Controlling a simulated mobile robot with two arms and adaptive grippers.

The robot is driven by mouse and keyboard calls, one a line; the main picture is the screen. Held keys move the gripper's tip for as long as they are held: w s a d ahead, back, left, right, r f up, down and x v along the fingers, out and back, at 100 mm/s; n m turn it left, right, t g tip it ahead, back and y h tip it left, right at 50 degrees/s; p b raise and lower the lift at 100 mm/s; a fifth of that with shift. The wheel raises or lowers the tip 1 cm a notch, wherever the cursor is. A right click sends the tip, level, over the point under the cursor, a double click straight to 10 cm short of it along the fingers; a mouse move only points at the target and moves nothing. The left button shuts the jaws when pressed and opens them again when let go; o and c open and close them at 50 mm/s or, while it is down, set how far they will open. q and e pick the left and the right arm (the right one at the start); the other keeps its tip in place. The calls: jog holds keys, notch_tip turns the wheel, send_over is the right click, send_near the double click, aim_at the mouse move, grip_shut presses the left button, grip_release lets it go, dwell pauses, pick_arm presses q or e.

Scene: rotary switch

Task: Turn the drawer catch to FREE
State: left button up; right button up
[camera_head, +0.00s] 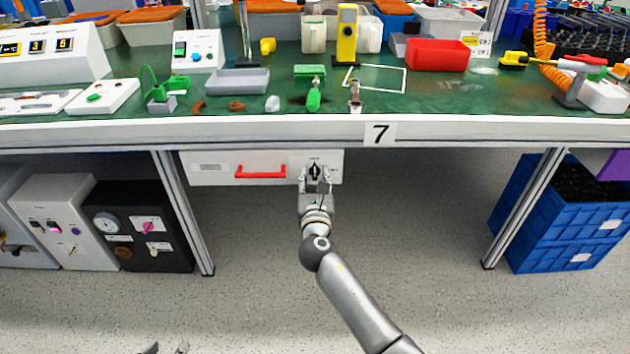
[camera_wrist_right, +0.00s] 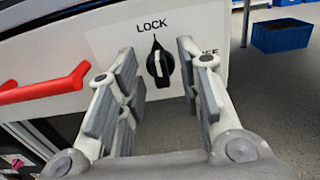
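The drawer catch is a black rotary knob (camera_wrist_right: 159,64) on the white drawer front (camera_head: 212,168). In the right wrist view its pointer aims up at the word LOCK. A second label to its right is partly hidden by a finger, with its last letters showing. The knob (camera_head: 314,171) also shows in the head view under the workbench. My right gripper (camera_wrist_right: 160,85) is open, with its fingers on either side of the knob and apart from it. In the head view the right gripper (camera_head: 315,180) is before the drawer's right end. Of my left gripper (camera_head: 166,348), only the tips show at the bottom edge.
A red drawer handle (camera_head: 260,172) sits left of the knob. The workbench edge (camera_head: 250,131) runs above the drawer. A table leg and a black control box (camera_head: 150,240) stand left; blue crates (camera_head: 560,215) stand right. Floor between is clear.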

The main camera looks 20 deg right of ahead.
grip_shut()
